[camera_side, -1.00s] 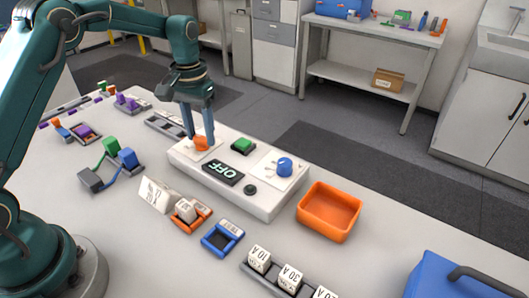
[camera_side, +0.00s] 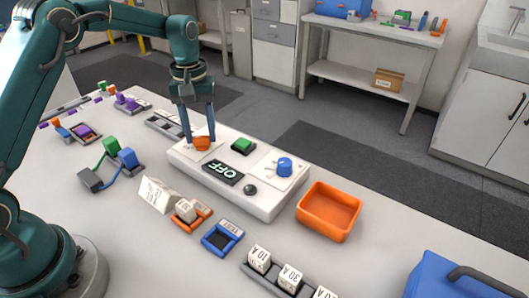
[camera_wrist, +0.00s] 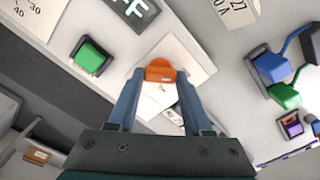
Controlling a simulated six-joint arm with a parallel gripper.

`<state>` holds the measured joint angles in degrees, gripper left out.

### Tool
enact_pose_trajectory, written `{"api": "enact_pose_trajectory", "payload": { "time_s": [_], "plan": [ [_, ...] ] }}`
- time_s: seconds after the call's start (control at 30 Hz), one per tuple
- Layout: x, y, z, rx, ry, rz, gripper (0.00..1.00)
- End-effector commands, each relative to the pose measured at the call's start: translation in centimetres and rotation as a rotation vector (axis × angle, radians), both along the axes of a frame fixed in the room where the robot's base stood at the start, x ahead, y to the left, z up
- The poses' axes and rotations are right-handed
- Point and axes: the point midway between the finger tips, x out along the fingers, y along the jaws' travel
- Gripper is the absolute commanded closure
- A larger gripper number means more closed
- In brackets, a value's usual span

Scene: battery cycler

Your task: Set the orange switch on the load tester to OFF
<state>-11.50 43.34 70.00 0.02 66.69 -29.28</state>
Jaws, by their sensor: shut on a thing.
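The load tester (camera_side: 262,205) is a long white box on the table. Its orange switch (camera_side: 202,144) sits on a white plate at the left end of its top. My gripper (camera_side: 201,141) points down, with its blue fingers on either side of the switch, shut on it. In the wrist view the orange switch (camera_wrist: 160,71) shows between the two fingertips (camera_wrist: 161,73). The dark display (camera_side: 222,172) on the tester reads OFF. The switch's own markings are mostly hidden by the fingers or too small to read.
On the tester are a green button (camera_side: 243,145), a blue knob (camera_side: 284,166) and a small black knob (camera_side: 250,189). An orange bin (camera_side: 329,211) stands to its right. Blocks, small trays and a blue case (camera_side: 452,279) lie nearby. Space above the tester is clear.

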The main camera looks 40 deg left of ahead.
Motion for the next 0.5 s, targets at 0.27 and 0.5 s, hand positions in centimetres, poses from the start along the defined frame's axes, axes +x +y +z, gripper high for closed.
{"api": "enact_pose_trajectory", "payload": {
  "time_s": [0.27, 0.5],
  "plan": [
    [0.03, 0.03, 0.17, 0.0, -0.003, 0.006, 1.0],
    [0.02, 0.02, 0.1, 0.0, -0.001, 0.004, 0.2]
  ]
}}
